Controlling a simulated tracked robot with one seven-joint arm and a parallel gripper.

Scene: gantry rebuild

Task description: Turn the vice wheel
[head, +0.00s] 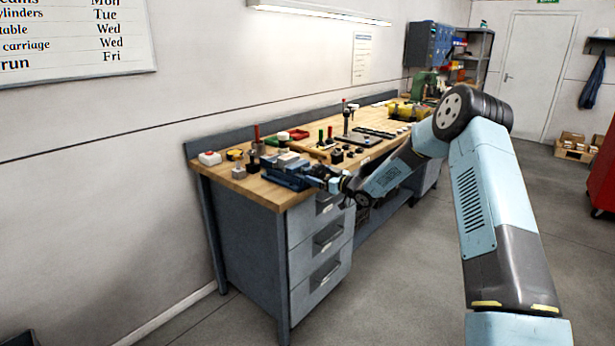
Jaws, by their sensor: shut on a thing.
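The blue vice (285,176) stands on the near end of the wooden workbench (262,192), with grey jaws on top. My arm reaches in from the right, low over the bench's front edge. My gripper (318,174) is at the right, front-facing end of the vice and is shut on the vice wheel. The wheel itself is mostly hidden by the gripper and too small to make out. Its turned angle cannot be told.
A drill-stand-like tool (346,125) stands farther back. Grey drawers (320,245) lie below the gripper. The floor in front is clear.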

